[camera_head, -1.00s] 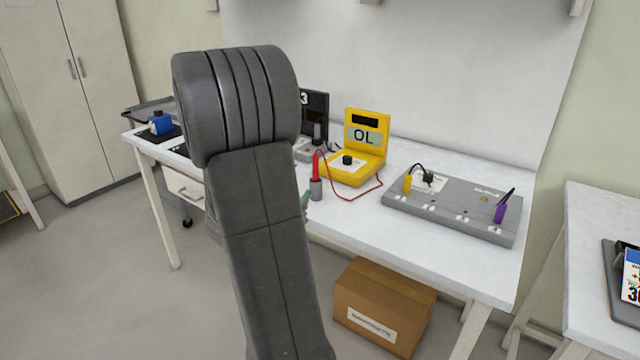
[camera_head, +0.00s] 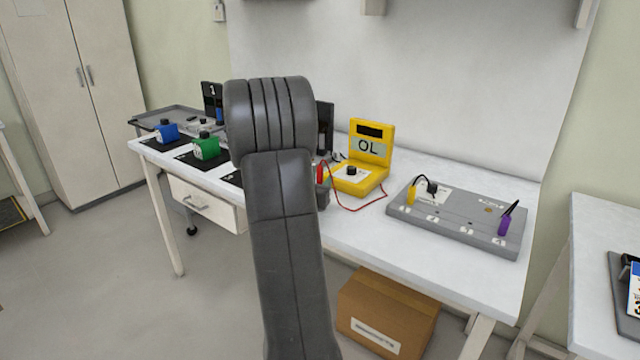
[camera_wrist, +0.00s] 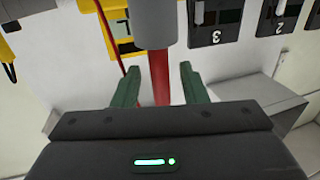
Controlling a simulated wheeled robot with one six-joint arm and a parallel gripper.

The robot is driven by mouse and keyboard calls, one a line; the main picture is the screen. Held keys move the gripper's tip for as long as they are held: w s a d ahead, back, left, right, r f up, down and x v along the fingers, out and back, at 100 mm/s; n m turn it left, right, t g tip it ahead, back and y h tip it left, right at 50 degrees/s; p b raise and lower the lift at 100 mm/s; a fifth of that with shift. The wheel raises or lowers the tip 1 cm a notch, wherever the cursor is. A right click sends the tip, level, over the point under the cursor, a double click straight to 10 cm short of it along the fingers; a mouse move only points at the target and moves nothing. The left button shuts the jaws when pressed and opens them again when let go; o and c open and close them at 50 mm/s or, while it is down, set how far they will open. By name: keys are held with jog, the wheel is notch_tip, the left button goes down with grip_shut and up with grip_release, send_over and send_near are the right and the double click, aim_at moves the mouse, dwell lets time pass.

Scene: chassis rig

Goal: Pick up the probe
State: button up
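The red probe (camera_head: 320,173) stands upright in a grey holder (camera_head: 323,196) on the white table, partly hidden behind my arm in the head view. A red lead runs from it to the yellow meter (camera_head: 357,180), whose display reads OL. In the wrist view the red probe (camera_wrist: 160,84) lies between the two green fingers of my gripper (camera_wrist: 158,76), with a gap on each side. The grey holder (camera_wrist: 155,24) shows just beyond the fingertips. My gripper is open and holds nothing. In the head view it is hidden behind my arm.
A grey panel (camera_head: 455,222) with a yellow and a purple probe lies at the right of the table. Blue (camera_head: 166,132) and green (camera_head: 206,148) devices sit on black mats at the left. A cardboard box (camera_head: 385,315) stands under the table.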

jog(key=shift+w+d, duration=0.15)
jog(key=shift+w, duration=0.35)
grip_shut()
jog(key=shift+r, duration=0.1)
